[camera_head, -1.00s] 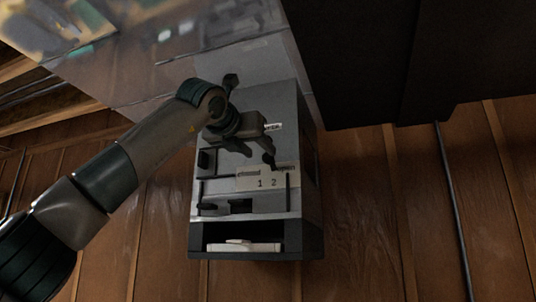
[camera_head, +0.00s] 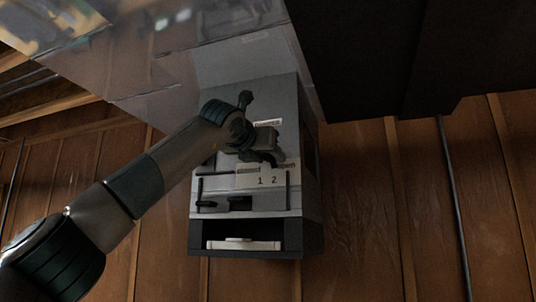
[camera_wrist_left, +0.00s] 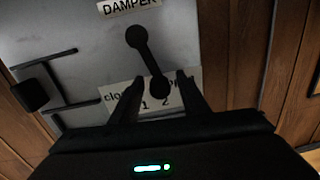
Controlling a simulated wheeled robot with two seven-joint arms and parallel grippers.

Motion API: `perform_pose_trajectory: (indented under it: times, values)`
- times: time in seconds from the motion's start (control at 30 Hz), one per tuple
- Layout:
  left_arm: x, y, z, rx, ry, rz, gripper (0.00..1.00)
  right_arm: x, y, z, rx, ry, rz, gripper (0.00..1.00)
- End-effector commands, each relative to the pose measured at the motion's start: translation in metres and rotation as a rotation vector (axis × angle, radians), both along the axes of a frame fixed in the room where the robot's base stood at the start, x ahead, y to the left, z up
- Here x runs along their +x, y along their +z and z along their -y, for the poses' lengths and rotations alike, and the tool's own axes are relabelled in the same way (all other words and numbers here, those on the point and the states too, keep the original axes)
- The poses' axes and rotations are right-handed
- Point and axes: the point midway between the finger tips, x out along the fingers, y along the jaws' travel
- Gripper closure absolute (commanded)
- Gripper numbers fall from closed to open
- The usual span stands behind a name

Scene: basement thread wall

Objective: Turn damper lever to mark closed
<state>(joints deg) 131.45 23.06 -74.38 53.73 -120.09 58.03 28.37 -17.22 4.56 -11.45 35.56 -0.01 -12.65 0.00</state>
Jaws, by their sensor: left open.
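The damper lever (camera_wrist_left: 147,62) is a dark bar with a round pivot at the top and a knob at its lower end, under the DAMPER label (camera_wrist_left: 130,5). It points down and slightly right, its knob just above the 2 on the pale plate (camera_wrist_left: 120,97). The plate reads closed at left, and its right-hand word is partly covered. My left gripper (camera_wrist_left: 160,76) is open, one finger on each side of the knob; contact is unclear. In the head view the left gripper (camera_head: 264,158) is at the grey box's front and hides most of the lever. My right gripper is out of view.
The grey box (camera_head: 283,100) is mounted before a wood-panelled wall (camera_head: 360,200). Dark slotted levers (camera_head: 240,204) and an open bay with a white item (camera_head: 243,245) are below the plate. A large dark body (camera_head: 360,60) hangs at upper right.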

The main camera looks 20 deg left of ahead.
Motion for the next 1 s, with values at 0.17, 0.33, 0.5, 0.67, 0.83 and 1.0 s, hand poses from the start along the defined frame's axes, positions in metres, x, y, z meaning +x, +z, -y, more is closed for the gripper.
perform_pose_trajectory:
  times: [0.17,0.33,0.5,0.67,0.83,1.0]
  values:
    - [0.0003,-0.0003,0.0,0.0,0.0,0.0,0.59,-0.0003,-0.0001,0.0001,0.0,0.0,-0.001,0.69]
    - [0.0002,-0.0002,-0.0001,0.0,0.0,0.0,0.8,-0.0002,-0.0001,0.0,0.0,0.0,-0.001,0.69]
    - [0.0001,-0.0001,-0.0002,0.0,0.0,0.0,1.0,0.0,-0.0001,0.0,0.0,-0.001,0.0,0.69]
    - [0.0001,-0.0001,-0.0007,0.004,0.0,0.0,1.0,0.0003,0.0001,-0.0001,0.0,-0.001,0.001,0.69]
    - [0.0002,-0.0005,-0.0031,0.033,0.0,0.001,1.0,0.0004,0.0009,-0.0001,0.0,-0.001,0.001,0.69]
    - [0.0006,-0.0013,-0.0082,0.1,0.0,0.002,1.0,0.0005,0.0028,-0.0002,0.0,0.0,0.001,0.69]
